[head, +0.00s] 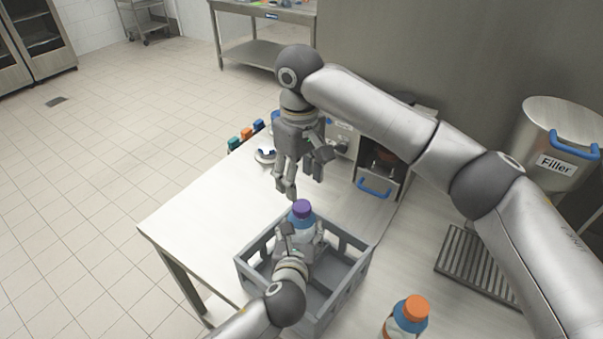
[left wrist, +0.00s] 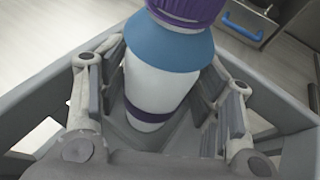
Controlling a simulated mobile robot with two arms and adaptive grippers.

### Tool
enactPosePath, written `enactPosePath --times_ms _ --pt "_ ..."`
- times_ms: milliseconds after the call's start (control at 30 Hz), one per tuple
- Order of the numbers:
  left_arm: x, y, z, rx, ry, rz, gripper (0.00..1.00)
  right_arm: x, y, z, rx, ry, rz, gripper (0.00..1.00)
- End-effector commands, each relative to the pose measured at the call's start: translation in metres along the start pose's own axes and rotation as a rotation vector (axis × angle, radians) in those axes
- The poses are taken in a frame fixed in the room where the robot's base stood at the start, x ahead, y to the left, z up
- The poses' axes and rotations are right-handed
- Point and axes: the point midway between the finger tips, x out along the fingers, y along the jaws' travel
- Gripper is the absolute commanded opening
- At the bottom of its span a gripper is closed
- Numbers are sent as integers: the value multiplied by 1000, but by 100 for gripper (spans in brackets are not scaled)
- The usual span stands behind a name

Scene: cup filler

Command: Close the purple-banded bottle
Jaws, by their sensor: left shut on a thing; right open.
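The purple-banded bottle (head: 300,226) stands in the grey crate (head: 347,300). It has a white body, a blue shoulder and a purple cap (head: 301,208) on its top; I cannot tell how tight the cap sits. In the left wrist view the bottle (left wrist: 160,85) looks upright, with its purple band low on the body. My left gripper (head: 302,241) is shut on the bottle, one finger on each side. My right gripper (head: 300,180) is open and empty, pointing down just above the cap and apart from it.
An orange-capped bottle (head: 408,315) stands at the front right, outside the crate. A machine with a blue handle (head: 375,188), a grey drip grate (head: 470,262) and a filler tank (head: 560,140) stand to the right. Small coloured items (head: 246,133) line the far left table edge.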

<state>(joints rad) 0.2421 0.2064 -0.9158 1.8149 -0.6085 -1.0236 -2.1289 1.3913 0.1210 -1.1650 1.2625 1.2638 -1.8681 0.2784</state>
Motion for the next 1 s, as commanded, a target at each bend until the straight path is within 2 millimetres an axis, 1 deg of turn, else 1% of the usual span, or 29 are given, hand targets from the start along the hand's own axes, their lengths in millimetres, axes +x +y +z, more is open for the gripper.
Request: enactPosePath --times_ms 100,200,300,400,567,867,1000 --pt "0 0 -2 0 3 0 0 -2 2 1 -194 -3 0 55" --pt "0 0 -2 0 3 0 0 -4 2 2 -340 -3 -3 55" --pt "0 0 -2 0 3 0 0 -4 2 2 -455 -4 -5 55" --pt "0 0 -2 0 3 0 0 -5 2 3 -535 -4 -7 55" --pt "0 0 -2 0 3 0 0 -6 2 3 -593 -5 -8 55" --pt "0 0 -1 0 3 0 0 -5 2 3 -597 -5 -8 55" --pt "0 0 -1 0 3 0 0 1 2 3 -597 -6 -9 55"
